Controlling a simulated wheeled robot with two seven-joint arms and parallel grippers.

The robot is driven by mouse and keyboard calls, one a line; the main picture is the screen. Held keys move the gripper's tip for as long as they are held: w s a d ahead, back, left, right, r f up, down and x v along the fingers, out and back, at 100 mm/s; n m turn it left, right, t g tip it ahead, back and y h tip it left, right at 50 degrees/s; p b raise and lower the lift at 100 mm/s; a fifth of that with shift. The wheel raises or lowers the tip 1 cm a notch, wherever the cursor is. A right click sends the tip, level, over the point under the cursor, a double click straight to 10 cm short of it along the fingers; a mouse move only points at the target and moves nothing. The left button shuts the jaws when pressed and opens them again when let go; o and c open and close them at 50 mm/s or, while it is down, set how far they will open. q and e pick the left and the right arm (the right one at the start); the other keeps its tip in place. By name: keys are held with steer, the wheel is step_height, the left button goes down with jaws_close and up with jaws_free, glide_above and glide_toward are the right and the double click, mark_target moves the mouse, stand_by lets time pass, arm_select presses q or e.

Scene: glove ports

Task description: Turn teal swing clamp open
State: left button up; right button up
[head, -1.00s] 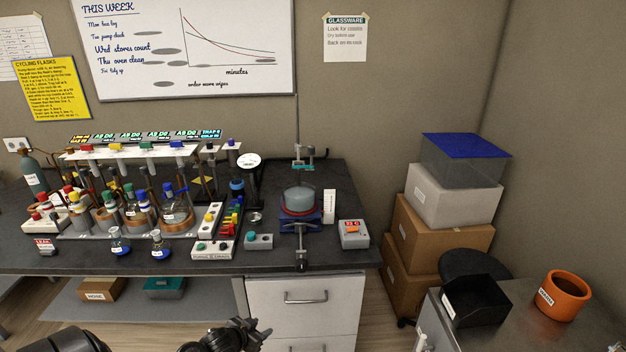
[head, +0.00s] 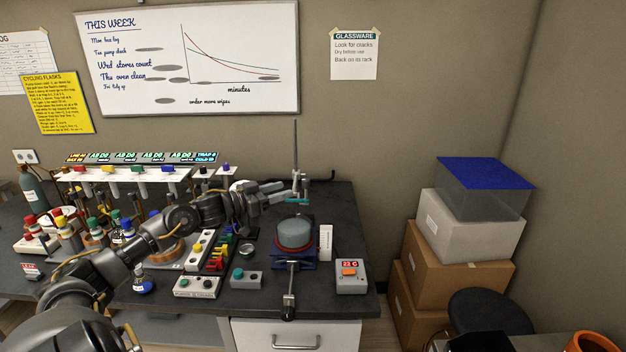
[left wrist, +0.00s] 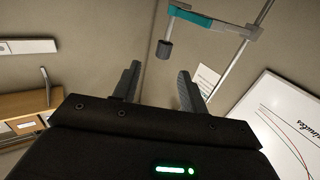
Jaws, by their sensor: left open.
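The teal swing clamp (head: 299,202) sits on an upright metal rod (head: 295,150) at the back of the bench, above a grey vessel (head: 294,233). In the left wrist view, the clamp's teal bar (left wrist: 194,18) joins a grey arm on the rod, and a dark cylinder (left wrist: 164,49) hangs from its end. My left gripper (head: 284,192) is close to the clamp, on its left side. In the left wrist view, its two fingers (left wrist: 160,84) are apart with nothing between them; the clamp lies beyond their tips. Whether they touch it in the head view is unclear. My right gripper does not show.
My left arm crosses above crowded flasks and bottles. A red-display box (head: 350,276), a white scale card (head: 326,243) and a teal-knob box (head: 243,279) stand around the vessel. Stacked boxes (head: 461,254) are right of the bench. Bench right of the rod looks clear.

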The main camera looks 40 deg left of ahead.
mark_target(306, 180)
arm_select(q)
steer(key=p+x, duration=0.1)
steer(key=x, duration=0.1)
steer(key=p+x, duration=0.1)
steer(key=x, duration=0.2)
steer(key=p+x, duration=0.2)
steer(key=x, duration=0.1)
steer(key=shift+a+r, duration=0.1)
steer(key=shift+a, duration=0.2)
steer(key=shift+x, duration=0.8)
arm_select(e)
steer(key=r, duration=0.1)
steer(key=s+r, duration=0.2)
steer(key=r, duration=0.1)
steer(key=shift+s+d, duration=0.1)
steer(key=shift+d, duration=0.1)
arm_select(q)
jaws_close()
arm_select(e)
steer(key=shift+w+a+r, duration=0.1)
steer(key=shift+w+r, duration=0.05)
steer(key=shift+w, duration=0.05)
